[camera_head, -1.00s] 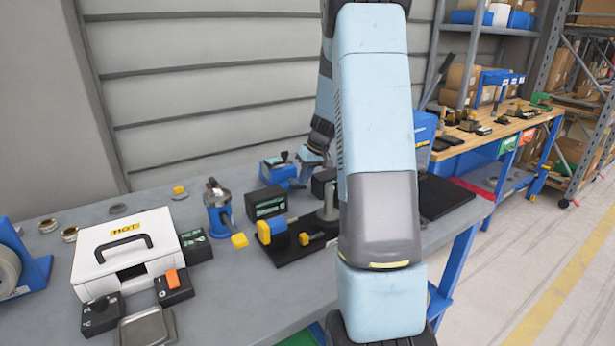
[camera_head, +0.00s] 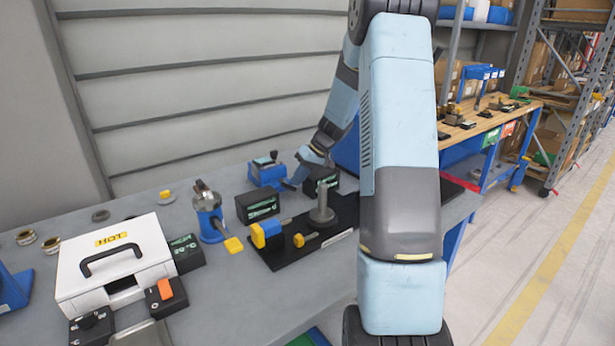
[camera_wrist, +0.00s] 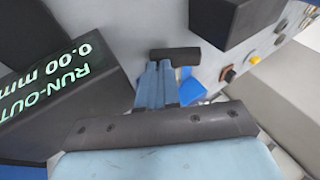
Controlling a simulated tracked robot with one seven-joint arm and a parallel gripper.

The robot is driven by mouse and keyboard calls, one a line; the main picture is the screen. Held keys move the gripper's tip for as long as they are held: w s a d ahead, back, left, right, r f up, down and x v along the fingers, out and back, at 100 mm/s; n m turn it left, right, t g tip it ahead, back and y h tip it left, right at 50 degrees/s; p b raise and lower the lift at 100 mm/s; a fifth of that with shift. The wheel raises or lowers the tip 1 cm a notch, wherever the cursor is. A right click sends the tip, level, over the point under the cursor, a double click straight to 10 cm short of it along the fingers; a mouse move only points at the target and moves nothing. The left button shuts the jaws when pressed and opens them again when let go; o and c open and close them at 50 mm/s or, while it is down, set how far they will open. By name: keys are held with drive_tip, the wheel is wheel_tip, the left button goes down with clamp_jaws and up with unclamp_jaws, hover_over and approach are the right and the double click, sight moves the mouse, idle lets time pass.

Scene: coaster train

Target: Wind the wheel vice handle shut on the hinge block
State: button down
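A small blue vice-like device (camera_head: 267,170) with a dark top stands near the back of the grey bench. My gripper (camera_head: 292,184) is low at its right side, pointing down toward it. In the wrist view my two light-blue fingers (camera_wrist: 160,85) are close together. A dark bar (camera_wrist: 175,54) lies just beyond their tips, and a bright blue part (camera_wrist: 190,90) shows beside them. I cannot tell whether a handle is between the fingers. I cannot make out the hinge block or the vice's handle for certain.
A black run-out display box (camera_head: 321,181) stands close to my gripper's right; another dark display box (camera_head: 257,206) is in front. A black plate (camera_head: 292,258) carries a yellow-blue part and a grey post. A white HOT case (camera_head: 112,262) stands at left. My arm hides the bench's right side.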

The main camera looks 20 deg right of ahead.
drive_tip(key=shift+w+d+f, duration=0.1)
drive_tip(key=shift+d+f, duration=0.05)
drive_tip(key=shift+f, duration=0.05)
idle(0.6)
